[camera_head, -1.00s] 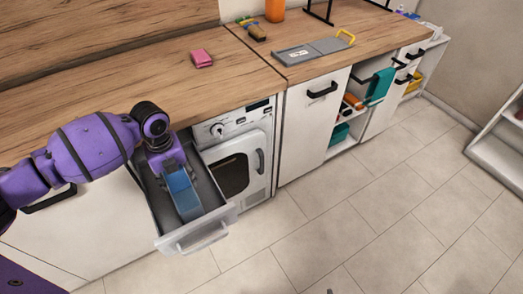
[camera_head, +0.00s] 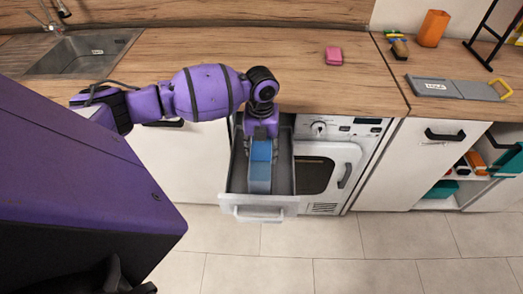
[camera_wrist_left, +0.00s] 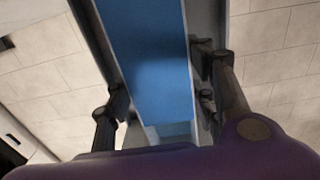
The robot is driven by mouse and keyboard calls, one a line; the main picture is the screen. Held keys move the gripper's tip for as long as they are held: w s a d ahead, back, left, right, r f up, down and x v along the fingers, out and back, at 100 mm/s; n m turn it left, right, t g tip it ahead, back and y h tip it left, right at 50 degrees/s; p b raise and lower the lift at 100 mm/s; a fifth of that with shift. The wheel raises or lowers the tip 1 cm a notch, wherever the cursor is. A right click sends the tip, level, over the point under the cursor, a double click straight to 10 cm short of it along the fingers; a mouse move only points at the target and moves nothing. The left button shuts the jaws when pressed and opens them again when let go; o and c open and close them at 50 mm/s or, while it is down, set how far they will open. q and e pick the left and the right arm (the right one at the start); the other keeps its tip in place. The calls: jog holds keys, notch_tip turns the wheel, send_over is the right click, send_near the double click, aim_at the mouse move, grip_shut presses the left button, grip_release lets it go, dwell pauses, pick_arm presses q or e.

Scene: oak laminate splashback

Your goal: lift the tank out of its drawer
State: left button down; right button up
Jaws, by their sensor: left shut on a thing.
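The tank (camera_head: 260,172) is a long box, blue on top with a paler grey-blue front end. It lies lengthwise inside the open drawer (camera_head: 262,212) below the worktop, left of the washing machine. My left gripper (camera_head: 262,138) comes down from above at the tank's back part and is shut on it. In the left wrist view, the blue tank (camera_wrist_left: 155,60) runs between the two dark fingers of the left gripper (camera_wrist_left: 163,100). The tank's underside is hidden, so I cannot tell whether it touches the drawer floor.
The washing machine (camera_head: 325,170) stands right beside the drawer. The worktop (camera_head: 200,75) overhangs behind it, with a pink sponge (camera_head: 333,56) and a sink (camera_head: 75,55). The tiled floor (camera_head: 320,245) in front is clear. A large purple part of my own body fills the left.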

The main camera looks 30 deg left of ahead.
pick_arm(q)
jog(key=shift+w+r+p, duration=0.1)
jog(key=shift+r+p, duration=0.3)
jog(key=shift+r, duration=1.25)
jog(key=shift+r+p, duration=0.6)
jog(key=shift+r, duration=1.85)
